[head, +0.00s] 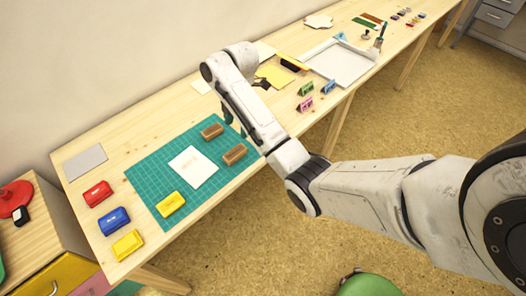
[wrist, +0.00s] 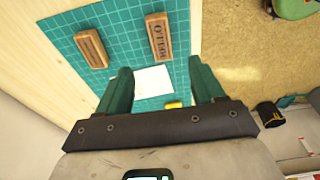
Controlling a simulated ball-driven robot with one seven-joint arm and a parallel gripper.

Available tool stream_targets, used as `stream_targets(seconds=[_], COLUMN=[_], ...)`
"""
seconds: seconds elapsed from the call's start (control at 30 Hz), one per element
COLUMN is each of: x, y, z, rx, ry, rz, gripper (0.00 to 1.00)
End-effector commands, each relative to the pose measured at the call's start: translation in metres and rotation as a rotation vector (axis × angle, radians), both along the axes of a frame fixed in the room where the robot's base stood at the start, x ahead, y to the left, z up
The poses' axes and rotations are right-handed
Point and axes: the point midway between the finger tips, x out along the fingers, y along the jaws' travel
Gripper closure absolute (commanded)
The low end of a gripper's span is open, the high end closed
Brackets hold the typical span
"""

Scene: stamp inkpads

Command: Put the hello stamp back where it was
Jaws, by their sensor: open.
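Two brown wooden stamps lie on the green cutting mat (head: 150,173). One stamp (head: 234,154) is near the mat's front edge; in the wrist view (wrist: 158,38) its top carries dark upside-down lettering that looks like HELLO. The other stamp (head: 212,130) lies farther back; its lettering is too small to read in the wrist view (wrist: 91,48). My gripper (wrist: 162,84) is open and empty, its teal fingers apart above the mat. In the head view it hangs beside the mat's right end, partly hidden by my arm.
White paper (head: 193,167) with a faint print lies on the mat, beside a yellow inkpad (head: 171,204). A white tray (head: 342,65) and small colored stands (head: 306,103) are farther right.

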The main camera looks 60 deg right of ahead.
Motion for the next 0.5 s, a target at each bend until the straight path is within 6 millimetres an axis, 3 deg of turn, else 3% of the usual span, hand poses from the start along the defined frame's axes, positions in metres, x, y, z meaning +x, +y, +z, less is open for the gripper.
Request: stream_targets(seconds=[0.13, 0.27, 0.4, 0.5], x=[-0.008, -0.031, -0.078, -0.118], y=[0.023, 0.071, 0.123, 0.15], z=[-0.015, -0.042, -0.069, -0.08], rx=[0.008, 0.021, 0.024, 0.017], ry=[0.009, 0.027, 0.053, 0.07], rz=[-0.061, -0.232, -0.493, -0.685], gripper=[0.32, 0.32, 0.32, 0.32])
